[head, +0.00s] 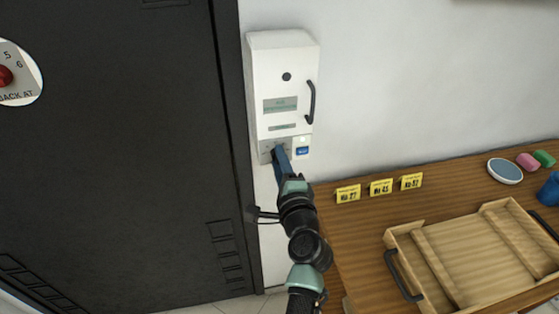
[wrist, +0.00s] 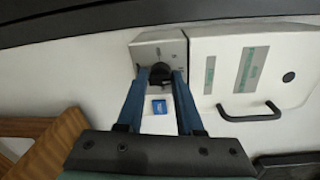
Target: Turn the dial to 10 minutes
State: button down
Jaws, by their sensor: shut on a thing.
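The dial is a black knob (wrist: 160,76) on a small grey plate (wrist: 145,50), seen in the wrist view. My gripper (wrist: 164,78) has its two blue fingers on either side of the knob and is shut on it. The knob's pointer and most of the plate's marks are hidden or too small to read. In the head view my gripper (head: 278,153) reaches up to the grey plate (head: 265,147) at the bottom of a white wall box (head: 285,75), and it hides the knob.
A blue-labelled switch (head: 302,151) sits right of the plate. The box has a black handle (head: 311,102). A dark door (head: 120,150) stands left.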

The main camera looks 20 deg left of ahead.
jog(key=shift+r, duration=0.15)
jog(key=c, duration=0.6)
grip_release()
jog(key=b+v, duration=0.1)
jog(key=v, duration=1.2)
jog(key=shift+b, duration=0.3)
